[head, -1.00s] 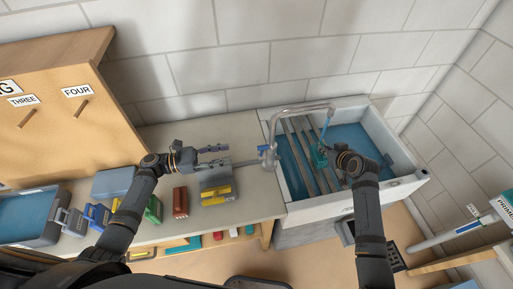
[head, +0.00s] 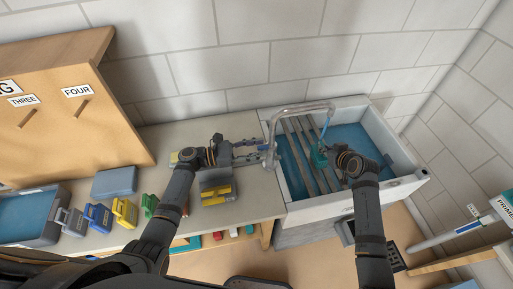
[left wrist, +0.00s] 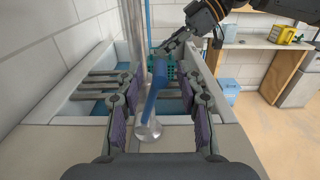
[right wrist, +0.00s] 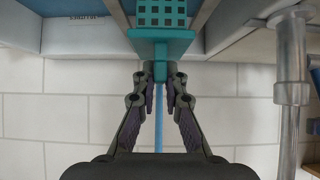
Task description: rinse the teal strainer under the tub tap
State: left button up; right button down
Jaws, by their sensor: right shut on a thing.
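The teal strainer (head: 319,158) is over the tub (head: 350,203), below the tap spout (head: 322,106). My right gripper (head: 334,158) is shut on it; the right wrist view shows its perforated teal part (right wrist: 160,14) just beyond the fingertips (right wrist: 160,84). A thin blue vertical line rises by the strainer in the head view; I cannot tell whether it is water or a rod. My left gripper (head: 262,150) is open beside the tap. In the left wrist view its fingers (left wrist: 158,95) stand either side of the tap's blue lever (left wrist: 157,80), apparently without touching it.
Grey bars (head: 303,160) cross the tub. Blue (head: 98,217), yellow (head: 124,211) and green (head: 149,205) items stand along the counter's front edge. A grey case with a yellow part (head: 217,192) sits below my left gripper. A wooden cabinet (head: 60,125) stands at left.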

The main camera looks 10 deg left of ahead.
pick_arm(q)
grip_shut()
jog(key=shift+w+a+r+n, duration=0.1)
jog(key=shift+w+a+n, duration=0.1)
jog(key=shift+w+n, duration=0.35)
jog(key=shift+w+a+r+n, duration=0.1)
jog(key=shift+w+a+n, duration=0.05)
jog(key=shift+w+n, duration=0.35)
jog(key=shift+o, duration=0.5)
grip_release()
jog(key=shift+s, duration=0.2)
jog(key=v, duration=1.2)
